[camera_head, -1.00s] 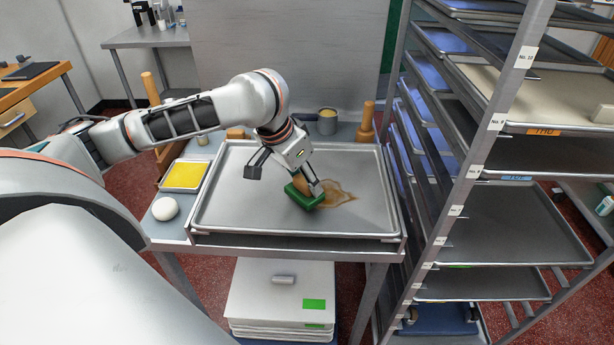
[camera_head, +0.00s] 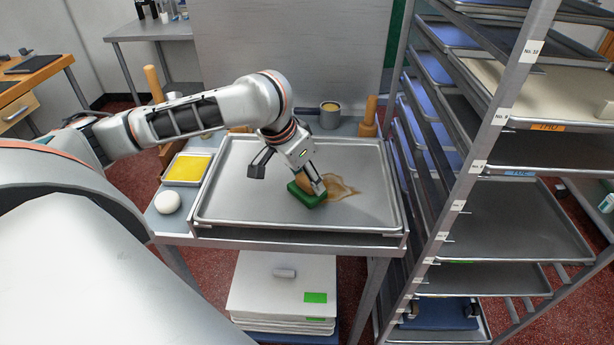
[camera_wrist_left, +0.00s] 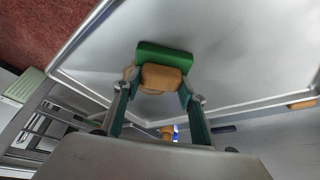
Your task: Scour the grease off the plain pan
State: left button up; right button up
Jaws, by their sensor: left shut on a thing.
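The plain pan (camera_head: 240,205) is a large grey metal sheet pan lying flat on the worktable. It fills much of the wrist view (camera_wrist_left: 240,45). A brown grease patch (camera_head: 343,188) lies right of its middle, partly covered by the scrubber. My left gripper (camera_head: 290,176) is shut on the wooden handle (camera_wrist_left: 162,77) of a green scrubber (camera_head: 306,197). The green pad (camera_wrist_left: 165,57) is low over the pan at the left edge of the grease and appears to touch it. My right gripper is not in view.
A yellow-filled tray (camera_head: 187,169) and a white ball (camera_head: 167,202) stand left of the pan. A pot (camera_head: 329,115) and a wooden piece (camera_head: 369,117) stand behind it. A tall tray rack (camera_head: 482,140) rises close on the right.

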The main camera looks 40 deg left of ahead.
pick_arm(q)
jog(key=shift+w+d, duration=0.55)
jog(key=shift+d, duration=0.35)
jog(key=shift+w+d, duration=0.5)
jog(key=shift+d, duration=0.4)
jog(key=shift+w+d, duration=0.55)
jog(key=shift+d, duration=0.35)
jog(key=shift+w+d, duration=0.55)
jog(key=shift+d, duration=0.35)
jog(key=shift+w+d, duration=0.55)
jog(key=shift+d, duration=0.3)
jog(key=shift+w+d, duration=0.5)
jog(key=shift+d, duration=0.35)
jog(key=shift+a, duration=0.1)
jog(key=shift+s+a, duration=0.55)
jog(key=shift+a, duration=0.3)
jog(key=shift+s+a, duration=0.55)
jog(key=shift+a, duration=0.3)
jog(key=shift+a, duration=0.1)
